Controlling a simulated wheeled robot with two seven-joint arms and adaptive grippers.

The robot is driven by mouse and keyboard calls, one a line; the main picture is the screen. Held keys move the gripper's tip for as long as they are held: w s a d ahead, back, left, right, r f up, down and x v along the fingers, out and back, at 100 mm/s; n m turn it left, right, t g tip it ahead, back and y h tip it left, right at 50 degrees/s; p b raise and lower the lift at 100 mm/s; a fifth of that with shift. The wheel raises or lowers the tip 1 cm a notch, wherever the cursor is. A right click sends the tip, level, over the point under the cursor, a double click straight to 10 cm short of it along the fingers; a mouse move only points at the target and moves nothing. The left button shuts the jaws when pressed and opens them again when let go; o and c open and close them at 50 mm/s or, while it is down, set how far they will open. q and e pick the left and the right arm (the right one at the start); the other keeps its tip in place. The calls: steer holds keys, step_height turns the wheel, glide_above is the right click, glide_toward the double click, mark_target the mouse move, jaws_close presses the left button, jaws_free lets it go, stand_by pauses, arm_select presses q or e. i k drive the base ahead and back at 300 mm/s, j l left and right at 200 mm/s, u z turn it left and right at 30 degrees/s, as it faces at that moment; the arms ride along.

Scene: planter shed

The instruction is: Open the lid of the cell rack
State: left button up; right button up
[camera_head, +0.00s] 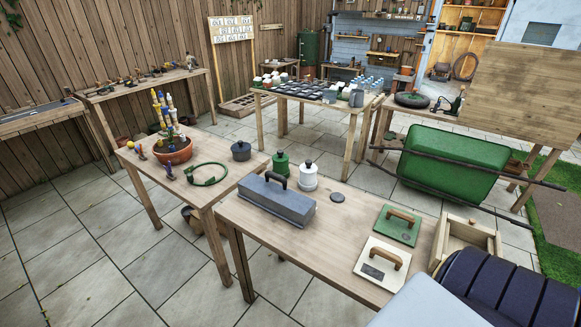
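I cannot tell for certain which thing is the cell rack. A long blue-grey box (275,199) with a black handle (276,180) on top sits on the near wooden table (300,245); its top looks shut. Flat green (397,228) and cream (371,265) panels with wooden handles lie to its right on the same table. Dark trays with cells (312,88) stand on a farther table. Neither of my grippers is in view.
Lidded pots in green (281,166), white (308,180) and dark grey (240,151) stand near the box. An open wooden box (468,238) and a dark blue ribbed thing (510,288) are at the right. The near table's middle is mostly clear.

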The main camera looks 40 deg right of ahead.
mark_target(298, 208)
steer(key=i+z, duration=0.3)
steer(key=z, duration=0.15)
steer(key=i+j+z, duration=0.2)
steer(key=z, duration=0.25)
steer(key=i+j+z, duration=0.7)
steer(key=k+l, duration=0.05)
steer(key=l, duration=0.05)
